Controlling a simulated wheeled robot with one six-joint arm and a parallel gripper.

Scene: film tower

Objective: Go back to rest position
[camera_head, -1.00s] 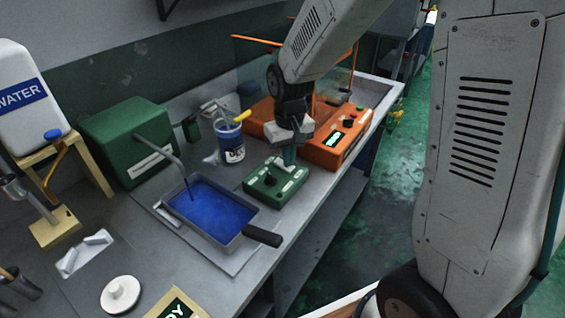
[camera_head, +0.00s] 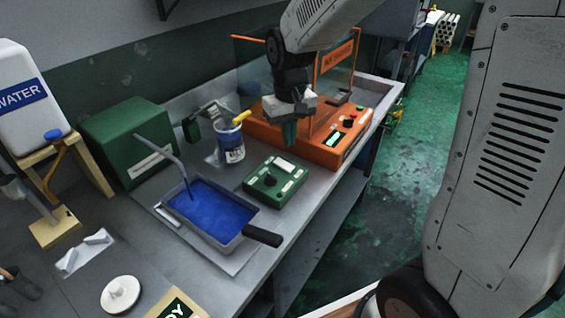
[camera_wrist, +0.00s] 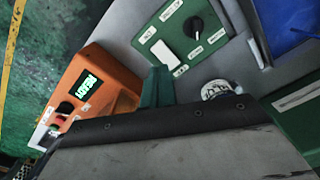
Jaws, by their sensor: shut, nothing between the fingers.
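My gripper (camera_head: 289,133) is in the air above the bench, in front of the orange machine and up and to the right of the green control box (camera_head: 275,183). Its green fingers are together, with nothing between them. In the wrist view the fingers (camera_wrist: 158,86) point toward the bench between the orange machine (camera_wrist: 103,92) and the green control box (camera_wrist: 182,36). The control box has a black knob and a white switch. Part of the orange machine is hidden behind my gripper in the head view.
A pan of blue liquid (camera_head: 212,211) with a black handle sits in front of the control box. A blue-labelled jar (camera_head: 231,146) stands left of my gripper. The orange machine (camera_head: 318,152) has a clear upright panel behind my gripper. Green floor (camera_head: 400,165) is open to the right.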

